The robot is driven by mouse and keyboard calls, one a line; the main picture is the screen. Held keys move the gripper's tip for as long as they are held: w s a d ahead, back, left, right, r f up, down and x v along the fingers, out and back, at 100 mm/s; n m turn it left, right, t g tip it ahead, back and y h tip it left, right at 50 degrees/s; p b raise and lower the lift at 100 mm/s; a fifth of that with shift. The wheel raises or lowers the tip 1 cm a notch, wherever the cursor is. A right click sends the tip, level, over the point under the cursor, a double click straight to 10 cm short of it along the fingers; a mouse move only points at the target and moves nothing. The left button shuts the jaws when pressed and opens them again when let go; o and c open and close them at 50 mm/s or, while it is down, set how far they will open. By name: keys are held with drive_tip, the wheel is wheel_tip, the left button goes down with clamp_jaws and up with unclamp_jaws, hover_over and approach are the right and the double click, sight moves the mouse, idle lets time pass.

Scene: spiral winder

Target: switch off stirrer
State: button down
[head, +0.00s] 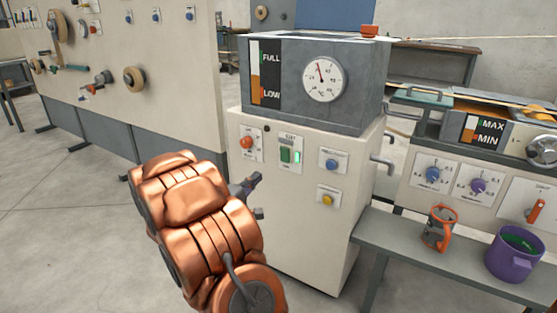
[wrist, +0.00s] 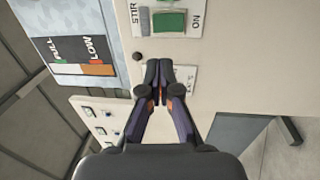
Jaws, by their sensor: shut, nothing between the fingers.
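The stirrer switch is a green rocker (head: 285,156) on a white plate on the front of the grey-topped machine, with a bright green lit strip beside it. In the wrist view, the green rocker (wrist: 170,21) sits between the printed words STIR and ON, beyond my fingertips. My gripper (head: 258,196) is at the left part of this panel in the head view. In the wrist view, my gripper (wrist: 165,66) is shut with its fingertips together and empty, over a neighbouring label plate that it partly hides. I cannot tell whether it touches the panel.
An orange-red knob (head: 246,141) is left of the switch; a blue knob (head: 331,165) and a yellow button (head: 327,199) are right of it. A grey bench (head: 440,250) with an orange mug (head: 440,227) and a purple pot (head: 514,253) stands to the right.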

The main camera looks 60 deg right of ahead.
sight(282, 151)
drive_tip(key=d+b, duration=0.1)
drive_tip(key=d, duration=0.3)
drive_tip(key=d+r+b, duration=0.1)
drive_tip(key=d+b, duration=0.1)
drive_tip(key=d, duration=0.3)
drive_tip(key=d+b, duration=0.2)
drive_tip(key=d, duration=0.2)
drive_tip(key=shift+w+d+r, duration=0.15)
drive_tip(key=shift+w+r, duration=0.1)
drive_tip(key=shift+w, duration=0.05)
drive_tip(key=shift+d+r, duration=0.1)
drive_tip(key=shift+d, duration=0.2)
drive_tip(key=shift+d+r+p, duration=0.1)
drive_tip(key=shift+r+p, duration=0.2)
drive_tip(key=shift+p, duration=0.65)
drive_tip(key=shift+w+d+p, duration=0.1)
drive_tip(key=shift+p, duration=0.9)
drive_tip(key=shift+f, duration=0.3)
drive_tip(key=shift+r, duration=0.1)
